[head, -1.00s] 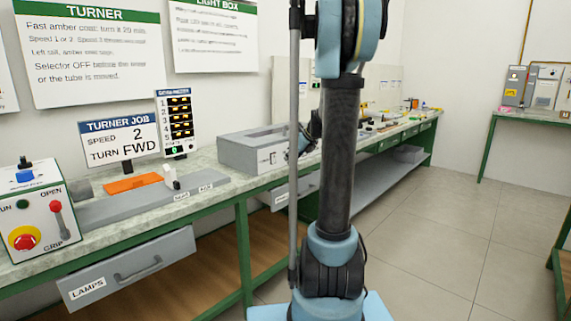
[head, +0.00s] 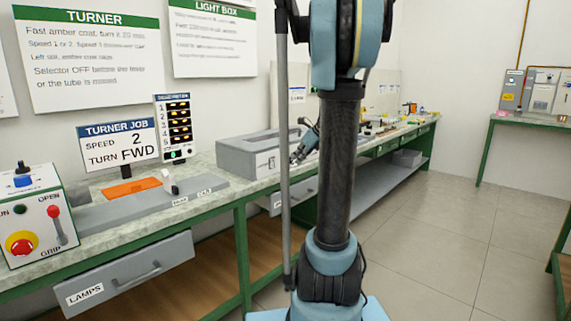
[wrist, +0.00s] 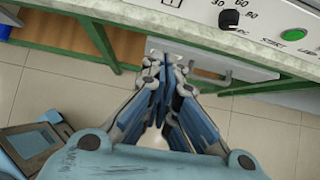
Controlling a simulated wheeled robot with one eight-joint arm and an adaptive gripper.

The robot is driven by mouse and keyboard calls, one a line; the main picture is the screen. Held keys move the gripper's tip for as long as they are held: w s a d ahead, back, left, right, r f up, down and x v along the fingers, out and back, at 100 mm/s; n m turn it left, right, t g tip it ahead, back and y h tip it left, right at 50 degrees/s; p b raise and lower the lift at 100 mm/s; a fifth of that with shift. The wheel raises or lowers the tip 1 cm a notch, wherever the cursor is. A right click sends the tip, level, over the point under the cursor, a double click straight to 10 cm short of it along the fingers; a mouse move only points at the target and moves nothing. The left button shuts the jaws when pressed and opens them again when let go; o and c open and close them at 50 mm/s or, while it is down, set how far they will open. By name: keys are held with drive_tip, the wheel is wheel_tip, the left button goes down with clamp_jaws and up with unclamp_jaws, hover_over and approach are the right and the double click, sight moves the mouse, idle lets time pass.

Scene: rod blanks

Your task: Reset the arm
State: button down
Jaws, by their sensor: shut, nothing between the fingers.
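In the head view my gripper (head: 297,157) shows just left of my arm column, in front of the grey box on the bench. Most of my forearm is hidden behind my upright arm link, so its full pose cannot be told.
A long green-framed bench (head: 205,207) runs along the left wall with a grey box (head: 250,153), a control box (head: 38,218) and an orange pad (head: 132,187). The LAMPS drawer (head: 125,277) juts out. Tiled floor (head: 435,245) is clear to the right.

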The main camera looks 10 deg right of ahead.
drive_tip(key=s+a+f+n+g+h, duration=0.1)
drive_tip(key=s+a+f+n, duration=0.2)
drive_tip(key=s+n, duration=0.55)
drive_tip(key=s+a+f+n+g+h, duration=0.1)
drive_tip(key=s+a+f+n+g, duration=0.3)
drive_tip(key=s, duration=0.7)
drive_tip(key=s+d+f+n+h, duration=0.1)
drive_tip(key=s+f+n, duration=0.3)
drive_tip(key=s+n, duration=0.4)
drive_tip(key=s+d+f+n+h, duration=0.1)
drive_tip(key=s+f+n+h, duration=0.1)
drive_tip(key=s+f+n, duration=0.3)
drive_tip(key=s+n, duration=0.3)
drive_tip(key=s, duration=0.1)
drive_tip(key=shift+d+f+t, duration=0.3)
drive_tip(key=shift+d+t, duration=0.05)
drive_tip(key=shift+t, duration=0.05)
drive_tip(key=shift+w+f, duration=0.2)
drive_tip(key=shift+w, duration=0.3)
